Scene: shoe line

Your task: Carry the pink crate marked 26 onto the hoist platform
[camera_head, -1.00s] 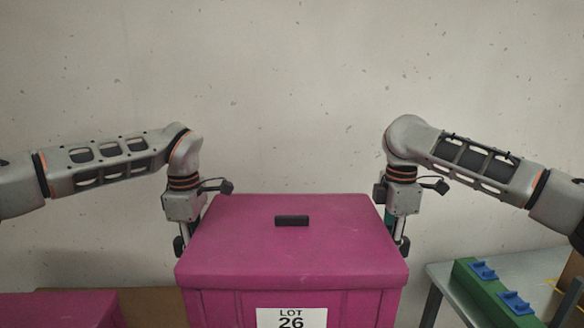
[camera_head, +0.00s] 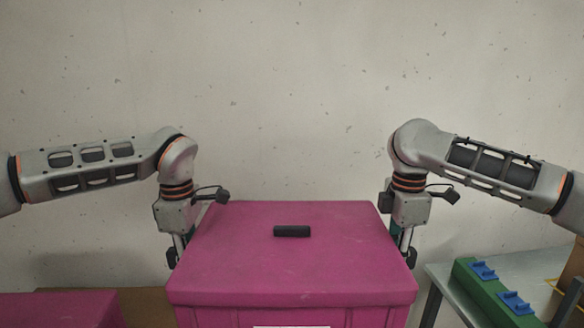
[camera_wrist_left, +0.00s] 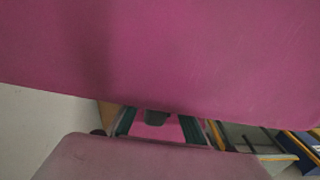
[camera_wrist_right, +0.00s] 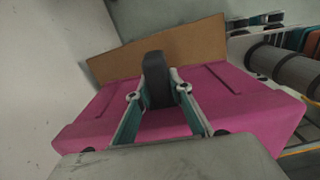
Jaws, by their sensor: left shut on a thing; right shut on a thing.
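The pink crate (camera_head: 285,270), with a closed lid and a small black bar (camera_head: 292,231) on top, is in the middle of the head view. Only the top edge of its white label (camera_head: 291,327) shows now; it read LOT 26 earlier. My left gripper (camera_head: 174,256) is at the crate's left side and my right gripper (camera_head: 405,255) at its right side, both shut on it. The crate's sides partly hide the fingers. In the right wrist view a dark grip piece (camera_wrist_right: 157,82) stands between the fingers. The hoist platform cannot be made out.
Another pink crate (camera_head: 60,311) is at the lower left, beside a brown board (camera_head: 150,307). At the lower right a grey table (camera_head: 445,285) bears a green block (camera_head: 488,296) with blue pieces. A bare wall (camera_head: 290,90) is behind.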

